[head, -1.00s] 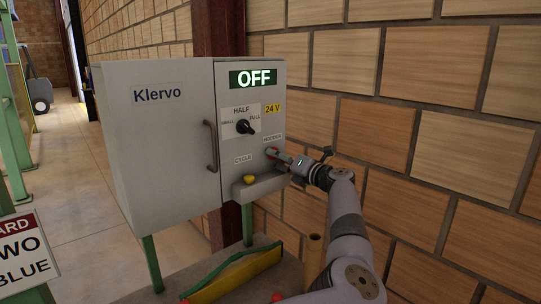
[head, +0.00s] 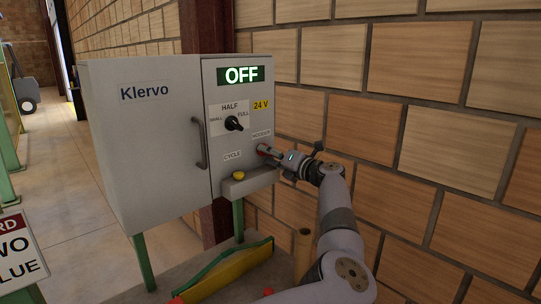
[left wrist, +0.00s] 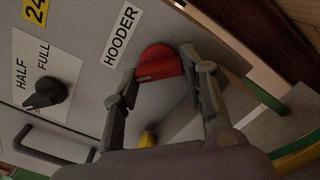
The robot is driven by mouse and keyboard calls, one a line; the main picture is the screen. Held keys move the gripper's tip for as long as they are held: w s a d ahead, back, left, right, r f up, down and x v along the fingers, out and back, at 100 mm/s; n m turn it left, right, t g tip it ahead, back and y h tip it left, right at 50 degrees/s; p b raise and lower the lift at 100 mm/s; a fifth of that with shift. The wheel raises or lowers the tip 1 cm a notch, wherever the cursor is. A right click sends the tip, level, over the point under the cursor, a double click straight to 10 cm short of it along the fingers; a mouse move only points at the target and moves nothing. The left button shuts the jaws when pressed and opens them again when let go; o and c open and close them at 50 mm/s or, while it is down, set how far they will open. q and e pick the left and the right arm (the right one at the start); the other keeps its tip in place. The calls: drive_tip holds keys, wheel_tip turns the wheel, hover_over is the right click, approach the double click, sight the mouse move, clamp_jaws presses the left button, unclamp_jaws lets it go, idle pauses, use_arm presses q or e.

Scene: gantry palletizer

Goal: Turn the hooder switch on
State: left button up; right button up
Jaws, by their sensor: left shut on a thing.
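The grey Klervo control cabinet (head: 150,150) stands against the brick wall. Its green display (head: 240,75) reads OFF. The red hooder switch (head: 263,149) is at the right of the panel, below the HOODER label. In the left wrist view the red switch (left wrist: 160,66) sits between my two fingers, beside the HOODER label (left wrist: 121,34). My left gripper (head: 270,153) is shut on the switch, one finger on each side of it; its fingers cover part of the switch in the head view. My right gripper is not in view.
A black HALF/SMALL/FULL selector (head: 234,123) and a yellow cycle button (head: 239,175) are close by on the panel. A cabinet handle (head: 199,143) sticks out to the left. The brick wall (head: 430,130) is close on the right.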

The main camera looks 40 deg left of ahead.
use_arm(q)
drive_tip(key=shift+s+a+m, duration=0.1)
drive_tip(key=shift+m, duration=0.2)
drive_tip(key=shift+r+m+p, duration=0.1)
drive_tip(key=shift+m+p, duration=0.35)
drive_tip(key=shift+m, duration=0.15)
drive_tip(key=m+p, duration=0.2)
drive_tip(key=m, duration=0.2)
drive_tip(key=shift+r, duration=0.2)
drive_tip(key=m+p, duration=0.2)
drive_tip(key=m, duration=0.1)
drive_tip(key=shift+s+r, duration=0.1)
drive_tip(key=m+p, duration=0.4)
drive_tip(key=m, duration=0.1)
drive_tip(key=shift+a+r, duration=0.1)
drive_tip(key=shift+r, duration=0.05)
drive_tip(key=shift+m+p, duration=0.95)
drive_tip(key=shift+m, duration=1.05)
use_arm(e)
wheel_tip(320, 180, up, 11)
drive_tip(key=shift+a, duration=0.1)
use_arm(q)
drive_tip(key=o, duration=0.7)
drive_tip(key=shift+o, duration=0.9)
drive_tip(key=shift+a, duration=0.15)
